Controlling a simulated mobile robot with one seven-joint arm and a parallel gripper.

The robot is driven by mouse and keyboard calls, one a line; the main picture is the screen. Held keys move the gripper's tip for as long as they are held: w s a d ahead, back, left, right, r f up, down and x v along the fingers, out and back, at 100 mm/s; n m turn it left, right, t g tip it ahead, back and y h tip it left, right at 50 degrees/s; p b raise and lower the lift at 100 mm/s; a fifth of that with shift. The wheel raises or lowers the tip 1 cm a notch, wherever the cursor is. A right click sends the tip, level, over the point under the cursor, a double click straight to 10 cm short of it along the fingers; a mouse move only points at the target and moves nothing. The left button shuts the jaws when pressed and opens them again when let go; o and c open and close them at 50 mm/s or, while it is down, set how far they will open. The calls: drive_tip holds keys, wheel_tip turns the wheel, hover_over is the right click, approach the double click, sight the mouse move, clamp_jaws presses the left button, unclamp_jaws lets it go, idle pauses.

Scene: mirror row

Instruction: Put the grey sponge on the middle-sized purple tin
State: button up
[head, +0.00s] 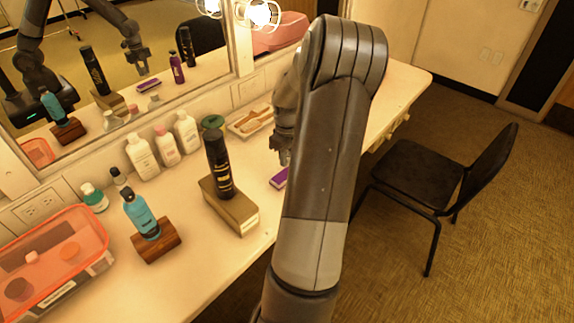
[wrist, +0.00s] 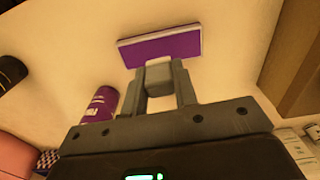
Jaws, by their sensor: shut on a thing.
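My gripper (wrist: 158,84) is shut on a small grey block, the grey sponge (wrist: 158,73), between its fingertips in the wrist view. A flat purple tin (wrist: 162,46) with a pale rim lies on the counter just beyond the sponge. The sponge overlaps the tin's near edge in that view; I cannot tell whether they touch. In the head view my gripper (head: 285,158) hangs over the counter, and part of a purple tin (head: 279,178) shows beside my arm. My arm hides the rest. No other purple tin shows clearly for comparing size.
A black can (head: 218,165) stands on a gold box (head: 232,207). A blue bottle (head: 141,216) stands on a wooden block (head: 156,241). White bottles (head: 142,157), a shallow tray (head: 240,126) and an orange bin (head: 60,235) line the mirror side. A purple bottle (wrist: 102,104) shows in the wrist view.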

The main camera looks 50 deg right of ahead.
drive_tip(key=shift+f, duration=2)
drive_tip(key=shift+f, duration=0.1)
drive_tip(key=o, duration=0.9)
drive_tip(key=shift+o, duration=0.2)
wheel_tip(320, 180, up, 12)
drive_tip(key=shift+r, duration=0.15)
drive_tip(key=shift+w, duration=0.1)
